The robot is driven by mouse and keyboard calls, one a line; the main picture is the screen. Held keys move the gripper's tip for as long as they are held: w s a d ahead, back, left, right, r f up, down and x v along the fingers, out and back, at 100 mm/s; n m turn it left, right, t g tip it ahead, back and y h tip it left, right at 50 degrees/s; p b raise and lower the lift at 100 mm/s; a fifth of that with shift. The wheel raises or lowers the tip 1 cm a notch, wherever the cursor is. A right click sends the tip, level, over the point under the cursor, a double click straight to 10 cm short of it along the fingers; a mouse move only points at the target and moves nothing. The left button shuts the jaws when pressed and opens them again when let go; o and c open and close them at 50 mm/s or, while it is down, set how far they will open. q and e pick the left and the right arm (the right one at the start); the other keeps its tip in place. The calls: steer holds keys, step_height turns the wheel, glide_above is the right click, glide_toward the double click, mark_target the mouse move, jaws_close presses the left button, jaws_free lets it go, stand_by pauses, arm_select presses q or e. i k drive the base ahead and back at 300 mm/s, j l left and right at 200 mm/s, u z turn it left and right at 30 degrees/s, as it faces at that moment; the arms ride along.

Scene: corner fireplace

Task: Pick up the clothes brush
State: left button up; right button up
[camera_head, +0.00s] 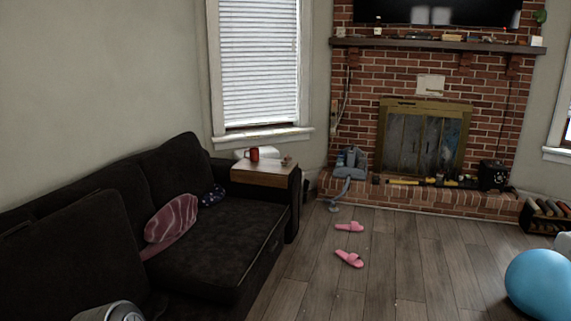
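I cannot pick out the clothes brush for certain. Several small items lie on the dark mantel shelf (400,43) above the fireplace, too small to tell apart; one is a brownish block-like thing (452,38). A small brown thing (286,161) sits beside a red mug (253,154) on the wooden tray top (262,174) over the sofa arm; its kind is unclear. Neither of my grippers is in view. A grey rounded part at the bottom left edge looks like my own arm.
The dark sofa (215,245) fills the left, with a pink patterned cloth (172,220) on it. Pink slippers (349,259) lie on the wood floor. A blue ball (541,285) is at the right. The brick hearth (425,196) holds several items. Floor between is mostly clear.

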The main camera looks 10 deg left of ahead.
mark_target(287, 161)
steer(key=z, duration=0.15)
steer(key=i, duration=5.05)
